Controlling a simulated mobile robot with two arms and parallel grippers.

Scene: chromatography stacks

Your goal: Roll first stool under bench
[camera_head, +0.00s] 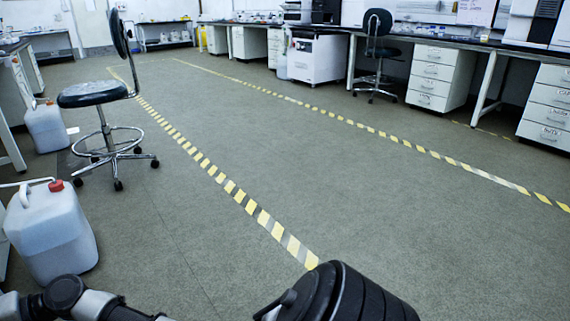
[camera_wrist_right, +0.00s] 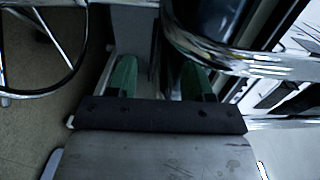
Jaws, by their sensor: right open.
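A stool (camera_head: 97,95) with a dark seat, backrest, chrome foot ring and castors stands upright on the floor at left in the head view. A second dark stool (camera_head: 374,52) stands at the right bench (camera_head: 443,42), farther back. In the right wrist view my right gripper (camera_wrist_right: 160,80) is open, its green-padded fingers apart. A chrome curved bar (camera_wrist_right: 225,62) passes close beyond the fingers, and part of a chrome ring (camera_wrist_right: 45,88) shows at left. I cannot tell whether the fingers touch anything. My left gripper is out of view.
A jerrycan (camera_head: 50,230) with a red cap stands near at left; another jerrycan (camera_head: 45,128) stands behind it. White drawer units (camera_head: 432,78) stand under the right bench. The floor (camera_head: 330,170) between two striped tape lines is clear.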

